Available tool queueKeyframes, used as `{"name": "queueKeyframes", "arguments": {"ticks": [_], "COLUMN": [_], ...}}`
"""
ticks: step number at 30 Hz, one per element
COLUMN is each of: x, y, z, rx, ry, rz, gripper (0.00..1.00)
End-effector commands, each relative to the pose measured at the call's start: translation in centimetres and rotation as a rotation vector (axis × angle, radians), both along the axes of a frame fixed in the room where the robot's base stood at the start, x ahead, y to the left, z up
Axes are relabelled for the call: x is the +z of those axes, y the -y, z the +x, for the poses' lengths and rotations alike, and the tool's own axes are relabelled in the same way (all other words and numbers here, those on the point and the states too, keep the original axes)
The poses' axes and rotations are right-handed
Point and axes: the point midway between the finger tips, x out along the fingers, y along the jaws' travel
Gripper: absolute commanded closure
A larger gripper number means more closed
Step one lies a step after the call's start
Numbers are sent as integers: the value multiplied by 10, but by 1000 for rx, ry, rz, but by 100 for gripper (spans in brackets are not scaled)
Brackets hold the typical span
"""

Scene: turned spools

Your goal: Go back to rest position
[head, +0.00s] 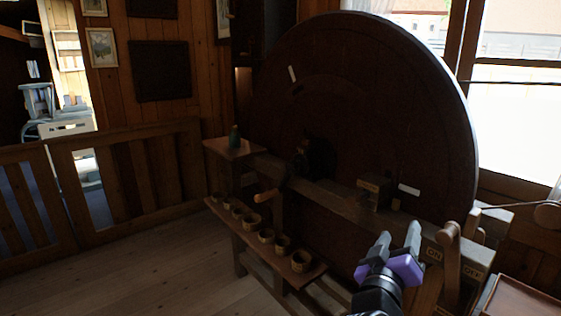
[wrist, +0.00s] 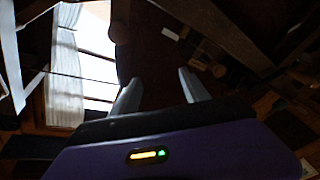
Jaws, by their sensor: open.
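My gripper (head: 398,243) is at the lower right of the head view, with its two grey fingers apart and purple parts at their base. Nothing shows between the fingers. In the wrist view my gripper (wrist: 158,85) also shows open and empty. A large dark round wheel (head: 370,90) stands behind it, with a wooden bench (head: 325,198) in front. A small box (head: 373,192) sits on the bench, left of and beyond my gripper.
A low shelf (head: 247,237) holds several small pots. A wooden post (head: 449,262) rises right of my gripper. A wooden railing (head: 130,175) runs at the left. The floor (head: 150,270) at the lower left is clear.

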Motion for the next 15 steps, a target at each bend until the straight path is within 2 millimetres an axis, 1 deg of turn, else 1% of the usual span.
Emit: {"name": "queueKeyframes", "arguments": {"ticks": [1, 5, 8, 11, 12, 14, 15], "x": [-11, -34, -55, -78, -87, -98, -105], "y": [-9, -32, -47, -61, -66, -73, -76], "z": [-4, -18, -37, -65, -78, -99, -113], "rx": [63, 206, 308, 407, 445, 495, 525], "ry": [5, 22, 30, 39, 42, 50, 54], "rz": [9, 40, 72, 118, 140, 174, 199], "gripper": [47, 47, 47, 47, 47, 47, 47]}}
